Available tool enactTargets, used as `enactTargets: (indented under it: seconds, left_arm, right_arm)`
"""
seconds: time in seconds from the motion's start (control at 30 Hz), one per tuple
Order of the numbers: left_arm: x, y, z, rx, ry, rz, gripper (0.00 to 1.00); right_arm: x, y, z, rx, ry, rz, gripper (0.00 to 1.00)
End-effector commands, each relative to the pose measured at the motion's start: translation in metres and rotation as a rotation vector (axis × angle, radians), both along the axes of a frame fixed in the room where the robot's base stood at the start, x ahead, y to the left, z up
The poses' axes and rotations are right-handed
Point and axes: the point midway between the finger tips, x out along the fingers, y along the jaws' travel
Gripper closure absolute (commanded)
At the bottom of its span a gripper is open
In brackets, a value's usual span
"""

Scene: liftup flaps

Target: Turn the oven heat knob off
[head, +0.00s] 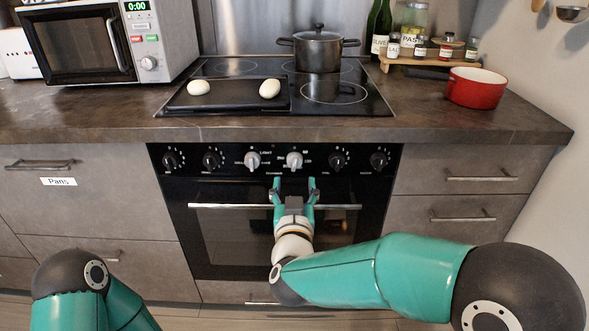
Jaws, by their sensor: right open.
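The oven (220,235) is set in the counter front, with a black control panel (230,150) along its top edge. Several knobs sit on the panel. Two light grey ones are in the middle, a left one (252,160) and a right one (294,160). Labels beside them are too small to read surely, so I cannot tell which sets the heat. My right gripper (294,186) is open and empty, fingers pointing up at the panel, just below the right grey knob. I cannot tell that it touches anything. My left gripper is out of view; only part of that arm shows.
The oven door handle (230,206) runs across, behind my right gripper. Above are the black cooktop (345,97) with a griddle (232,104) holding two pale round items, and a dark pot (318,52). A red pot (476,88) stands right, a microwave (95,40) left.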

Motion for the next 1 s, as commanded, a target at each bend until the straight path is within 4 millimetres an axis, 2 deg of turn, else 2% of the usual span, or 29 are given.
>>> enactTargets:
  seconds: [0.1, 0.33, 0.5, 0.8, 0.83, 1.0]
  left_arm:
    - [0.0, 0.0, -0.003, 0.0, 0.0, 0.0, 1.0]
    - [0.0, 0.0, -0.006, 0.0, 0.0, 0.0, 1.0]
    - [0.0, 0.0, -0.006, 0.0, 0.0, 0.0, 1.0]
    - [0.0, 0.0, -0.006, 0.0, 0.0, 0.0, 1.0]
    - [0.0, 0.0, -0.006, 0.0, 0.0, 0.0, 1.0]
    - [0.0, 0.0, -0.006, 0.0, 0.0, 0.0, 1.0]
  right_arm:
    - [0.026, -0.001, -0.001, 0.0, -0.002, -0.002, 0.37]
    - [0.061, 0.0, -0.001, 0.0, -0.001, -0.001, 0.37]
    - [0.073, 0.0, 0.0, -0.001, -0.001, 0.0, 0.37]
    - [0.074, 0.0, 0.0, -0.001, 0.0, 0.001, 0.37]
    - [0.074, 0.0, 0.0, -0.001, 0.0, 0.001, 0.39]
    - [0.074, 0.0, 0.0, -0.001, 0.0, 0.001, 0.67]
